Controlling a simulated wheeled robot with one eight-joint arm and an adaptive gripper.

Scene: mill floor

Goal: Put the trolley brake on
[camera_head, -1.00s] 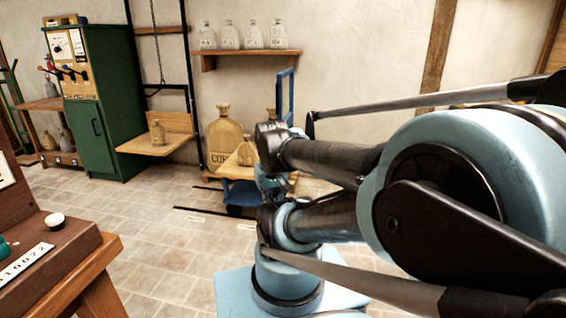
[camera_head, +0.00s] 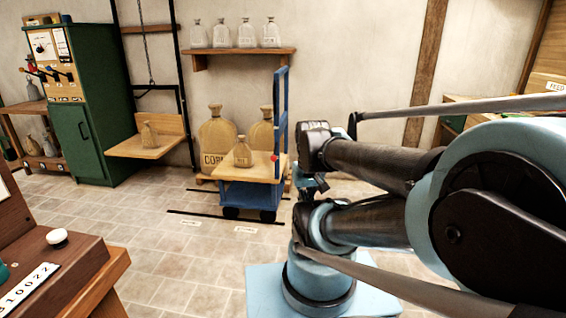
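The blue trolley (camera_head: 238,195) stands by the back wall, with a wooden deck and a tall blue push handle (camera_head: 281,110) on its right side. A small sack-shaped jug (camera_head: 243,155) sits on the deck. A red knob (camera_head: 275,158) shows near the foot of the handle; I cannot tell whether it is the brake or how it is set. Its dark wheels touch the floor near black floor lines. My gripper (camera_head: 310,186) seems to be the small dark and blue part below my wrist, right of the trolley in the picture. Its fingers are not clear, and I see nothing held.
Two large jugs (camera_head: 217,135) stand behind the trolley, under a wall shelf (camera_head: 240,54) of bottles. A wooden hoist platform (camera_head: 148,147) and green cabinet (camera_head: 92,120) are at left. A wooden desk (camera_head: 95,285) fills the lower left. Tiled floor before the trolley is clear.

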